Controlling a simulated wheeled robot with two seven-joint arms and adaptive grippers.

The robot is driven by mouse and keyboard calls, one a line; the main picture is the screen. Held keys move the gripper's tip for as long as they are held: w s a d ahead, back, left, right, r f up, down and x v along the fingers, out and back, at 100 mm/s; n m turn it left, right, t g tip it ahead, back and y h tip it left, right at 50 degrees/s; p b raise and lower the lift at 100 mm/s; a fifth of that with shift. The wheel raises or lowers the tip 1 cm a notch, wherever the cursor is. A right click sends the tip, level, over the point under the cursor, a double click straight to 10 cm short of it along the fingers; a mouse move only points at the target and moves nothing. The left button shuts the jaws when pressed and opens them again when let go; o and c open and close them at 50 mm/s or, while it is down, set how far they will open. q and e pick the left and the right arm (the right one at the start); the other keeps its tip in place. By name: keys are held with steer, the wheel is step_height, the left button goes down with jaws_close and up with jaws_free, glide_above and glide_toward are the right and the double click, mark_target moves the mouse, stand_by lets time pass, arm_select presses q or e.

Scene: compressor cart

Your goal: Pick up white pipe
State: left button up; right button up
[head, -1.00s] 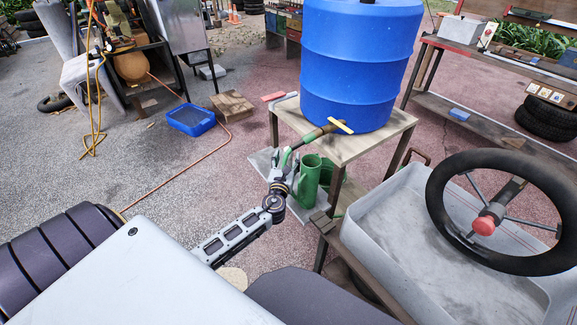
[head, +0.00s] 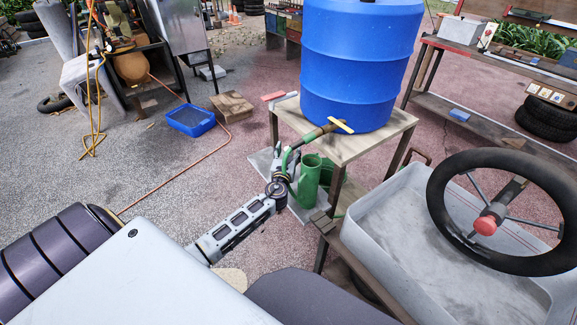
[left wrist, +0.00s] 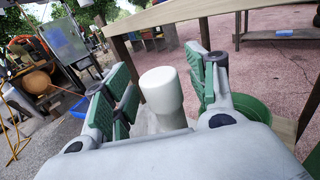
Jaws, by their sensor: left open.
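A white pipe (left wrist: 163,92) with a wider rounded top stands upright between the open fingers in the left wrist view. Its lower part is hidden behind the gripper body, and I cannot make it out clearly in the head view. My left gripper (head: 285,160) is beside the small table with the blue barrel, close to the green cans. In the left wrist view the left gripper (left wrist: 166,78) has its green-padded fingers apart on either side of the pipe; no firm hold shows. My right gripper is not in view.
A blue barrel (head: 360,60) with a tap stands on a small wooden table (head: 345,150). Green cans (head: 309,178) stand on its lower shelf. A grey cart tub (head: 385,225) with a black steering wheel (head: 432,200) is at right. A blue tray (head: 190,119) lies on open ground at left.

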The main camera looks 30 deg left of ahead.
arm_select(q)
steer(key=c, duration=0.4)
jaws_close()
steer(key=shift+r, duration=0.15)
